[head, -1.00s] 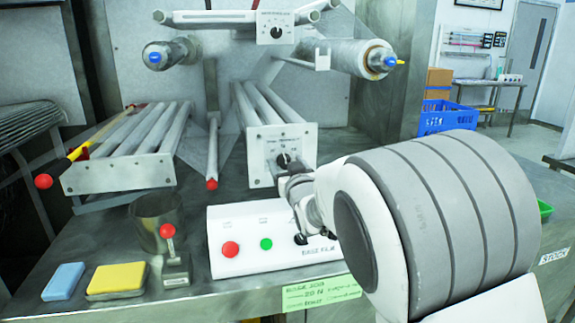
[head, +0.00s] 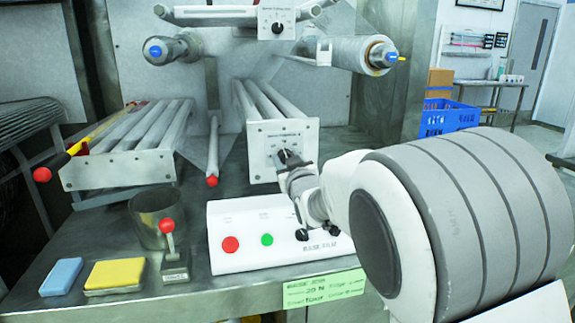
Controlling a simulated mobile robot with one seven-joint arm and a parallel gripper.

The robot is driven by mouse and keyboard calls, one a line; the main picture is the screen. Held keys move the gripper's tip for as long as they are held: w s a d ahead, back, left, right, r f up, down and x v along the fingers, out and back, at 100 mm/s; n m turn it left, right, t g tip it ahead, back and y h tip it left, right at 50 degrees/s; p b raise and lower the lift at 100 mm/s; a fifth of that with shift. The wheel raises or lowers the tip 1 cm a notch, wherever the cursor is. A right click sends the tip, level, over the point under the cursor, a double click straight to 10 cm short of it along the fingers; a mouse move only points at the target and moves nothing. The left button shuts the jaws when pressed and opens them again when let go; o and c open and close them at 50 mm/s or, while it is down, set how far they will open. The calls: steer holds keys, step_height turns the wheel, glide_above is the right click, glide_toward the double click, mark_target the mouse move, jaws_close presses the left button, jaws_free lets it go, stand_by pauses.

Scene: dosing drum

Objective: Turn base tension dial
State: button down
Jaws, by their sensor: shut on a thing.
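The base tension dial (head: 284,155) is a dark knob on a white plate (head: 262,140) at the front end of the middle roller unit. My gripper (head: 290,160) is at the dial and shut on it. The fingers and wrist partly cover the dial and the lower right of its scale, so its exact setting cannot be read. A second, similar dial (head: 277,28) sits on a plate higher up, apart from my gripper.
Below my gripper, a white control box (head: 225,255) carries a red button (head: 231,244), a green button (head: 267,240) and a dark knob (head: 302,235). A red-knobbed lever (head: 167,227), a metal cup (head: 150,215) and yellow (head: 116,273) and blue (head: 62,277) blocks stand to the left.

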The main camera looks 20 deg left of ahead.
steer(key=n+b, duration=0.2)
steer(key=n, duration=0.1)
steer(key=shift+f+b, duration=0.2)
steer(key=shift+b, duration=0.15)
steer(key=shift+r+n+b, duration=0.1)
steer(key=shift+n+b, duration=0.9)
steer(key=shift+n, duration=0.6)
steer(key=shift+c, duration=2.1)
jaws_free()
steer(key=shift+s, duration=0.15)
steer(key=p+v, duration=0.2)
steer(key=v, duration=1.5)
steer(key=shift+s, duration=0.15)
